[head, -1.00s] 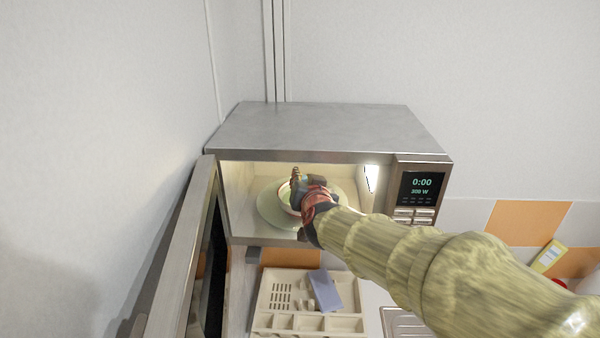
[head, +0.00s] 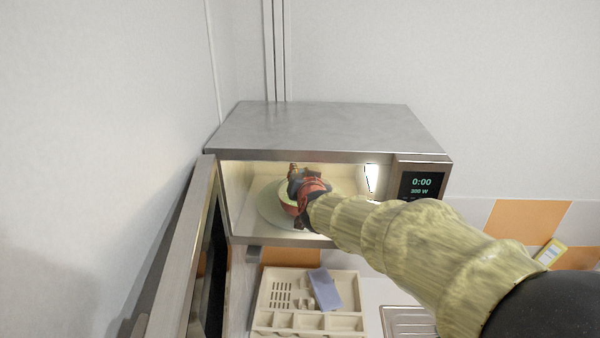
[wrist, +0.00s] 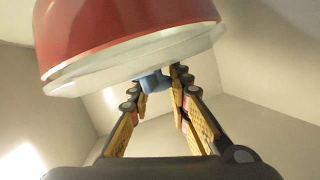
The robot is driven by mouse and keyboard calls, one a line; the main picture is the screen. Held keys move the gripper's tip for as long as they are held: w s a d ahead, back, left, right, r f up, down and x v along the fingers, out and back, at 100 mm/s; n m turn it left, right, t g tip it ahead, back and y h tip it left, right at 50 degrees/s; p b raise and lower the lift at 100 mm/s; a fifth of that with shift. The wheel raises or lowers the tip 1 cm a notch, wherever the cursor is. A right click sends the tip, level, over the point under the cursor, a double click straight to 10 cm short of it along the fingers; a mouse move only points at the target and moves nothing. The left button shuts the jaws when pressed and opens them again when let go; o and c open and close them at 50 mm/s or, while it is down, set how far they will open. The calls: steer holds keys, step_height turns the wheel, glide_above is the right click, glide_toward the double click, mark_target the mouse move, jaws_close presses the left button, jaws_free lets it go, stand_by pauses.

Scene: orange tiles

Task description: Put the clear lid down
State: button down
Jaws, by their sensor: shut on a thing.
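In the wrist view the clear lid (wrist: 130,66) shows as a pale, translucent disc against the rim of a red bowl (wrist: 125,25). The two look close together; I cannot tell whether the lid rests fully on the rim. My gripper (wrist: 157,80) is shut on the lid's small blue knob (wrist: 152,82). In the head view my gripper (head: 298,182) is inside the open microwave, above the glass turntable (head: 268,214). It hides most of the bowl and lid there.
The microwave (head: 320,130) has its door (head: 180,255) swung open on the left. Its walls and ceiling leave limited room around my gripper. Below stands a beige compartment tray (head: 290,322) with a bluish-purple item (head: 325,290) on it. A metal sink (head: 408,322) is to its right.

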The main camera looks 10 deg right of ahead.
steer(key=shift+s+f, duration=0.1)
steer(key=shift+f, duration=0.1)
steer(key=c, duration=1.7)
jaws_free()
steer(key=shift+o, duration=0.2)
